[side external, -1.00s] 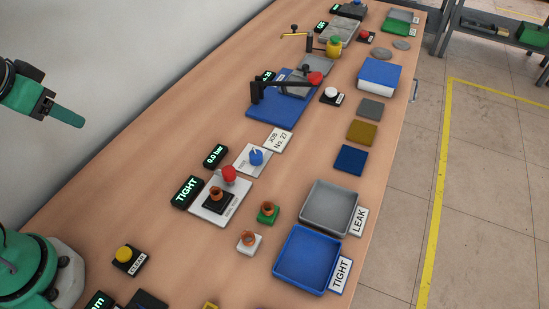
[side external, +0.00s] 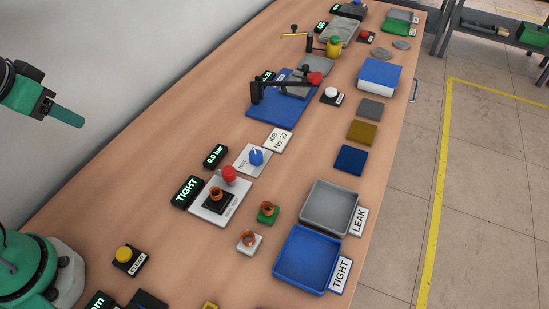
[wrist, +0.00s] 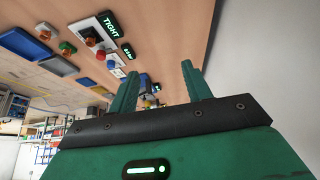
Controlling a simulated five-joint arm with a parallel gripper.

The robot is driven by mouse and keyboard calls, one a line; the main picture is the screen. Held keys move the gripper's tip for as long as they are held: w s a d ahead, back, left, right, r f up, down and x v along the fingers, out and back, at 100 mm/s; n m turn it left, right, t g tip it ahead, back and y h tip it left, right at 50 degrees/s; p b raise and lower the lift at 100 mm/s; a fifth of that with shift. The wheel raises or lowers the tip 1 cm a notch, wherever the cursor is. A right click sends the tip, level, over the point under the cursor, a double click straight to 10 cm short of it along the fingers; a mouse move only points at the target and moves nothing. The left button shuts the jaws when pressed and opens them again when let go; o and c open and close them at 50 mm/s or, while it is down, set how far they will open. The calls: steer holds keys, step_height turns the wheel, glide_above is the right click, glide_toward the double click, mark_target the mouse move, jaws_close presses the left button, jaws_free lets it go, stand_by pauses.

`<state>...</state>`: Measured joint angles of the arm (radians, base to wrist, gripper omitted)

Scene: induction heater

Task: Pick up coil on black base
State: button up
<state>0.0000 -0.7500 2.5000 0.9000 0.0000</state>
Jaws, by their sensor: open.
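The copper-coloured coil on its black base (side external: 217,202) sits upright on a light plate beside the TIGHT display in the side external view. It also shows in the wrist view (wrist: 92,41). Two similar coils stand nearby, one on a green base (side external: 268,212) and one on a white base (side external: 249,243). My gripper (wrist: 158,82) is open and empty in the wrist view. In the side external view it is at the upper left, raised well away from the coils, with only part of it showing.
A red knob (side external: 229,174) stands right behind the black base. The grey LEAK tray (side external: 350,234) and blue TIGHT tray (side external: 312,288) lie to the right. A black box with a yellow button (side external: 124,253) is at the lower left.

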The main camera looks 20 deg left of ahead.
steer(key=n+g, duration=0.3)
steer(key=g, duration=0.2)
glide_above(216, 191)
steer(key=f, duration=1.3)
steer(key=shift+a+f, duration=0.2)
steer(key=shift+f, duration=0.05)
steer(key=shift+d+f+g, duration=0.3)
steer(key=shift+f, duration=0.1)
steer(key=shift+f, duration=1.2)
steer(key=shift+f, duration=0.1)
